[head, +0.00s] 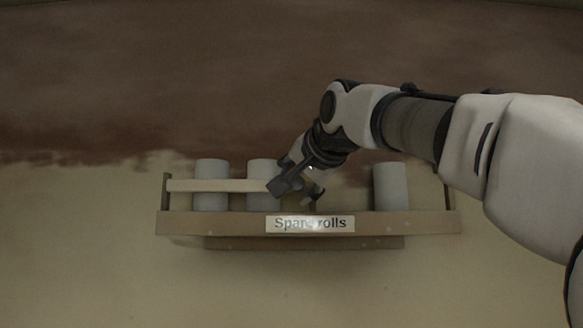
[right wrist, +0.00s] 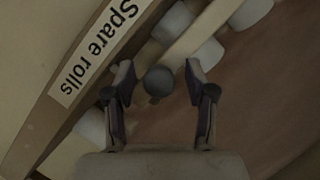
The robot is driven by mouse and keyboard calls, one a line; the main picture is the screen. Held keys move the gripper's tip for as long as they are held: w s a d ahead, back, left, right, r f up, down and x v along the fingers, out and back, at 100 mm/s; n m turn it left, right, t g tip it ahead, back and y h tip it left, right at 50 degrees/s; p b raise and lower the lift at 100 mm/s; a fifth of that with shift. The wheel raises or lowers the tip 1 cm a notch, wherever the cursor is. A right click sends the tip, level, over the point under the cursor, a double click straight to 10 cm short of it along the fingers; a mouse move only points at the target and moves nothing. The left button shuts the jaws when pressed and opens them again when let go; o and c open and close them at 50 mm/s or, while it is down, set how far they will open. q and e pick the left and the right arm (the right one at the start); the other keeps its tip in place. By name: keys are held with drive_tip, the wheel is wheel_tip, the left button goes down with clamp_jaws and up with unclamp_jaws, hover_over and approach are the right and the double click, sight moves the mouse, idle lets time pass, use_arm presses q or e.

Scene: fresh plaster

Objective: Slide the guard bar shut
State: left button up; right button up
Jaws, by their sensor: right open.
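The pale guard bar (head: 222,185) runs across the left part of the shelf front, from the left post to my right gripper. The right part of the front has no bar across it. In the right wrist view the bar (right wrist: 207,32) comes down from the upper right to a dark round knob (right wrist: 158,82) at its near end. My right gripper (head: 300,195) is open at that end; in the right wrist view its fingers (right wrist: 160,72) stand on either side of the knob, with small gaps visible. The head view hides the knob behind the gripper. My left gripper is not in view.
The shelf (head: 400,224) carries a "Spare rolls" label (head: 310,223). White rolls stand on it: two behind the bar (head: 211,170) and one near the right end (head: 390,186). A right post (head: 449,190) stands past that roll. The wall behind is part brown, part cream.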

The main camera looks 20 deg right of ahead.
drive_tip(key=shift+w+f, duration=0.15)
drive_tip(key=shift+f, duration=0.05)
drive_tip(key=shift+a, duration=0.1)
clamp_jaws()
drive_tip(key=shift+s+r, duration=0.15)
drive_tip(key=shift+s, duration=0.1)
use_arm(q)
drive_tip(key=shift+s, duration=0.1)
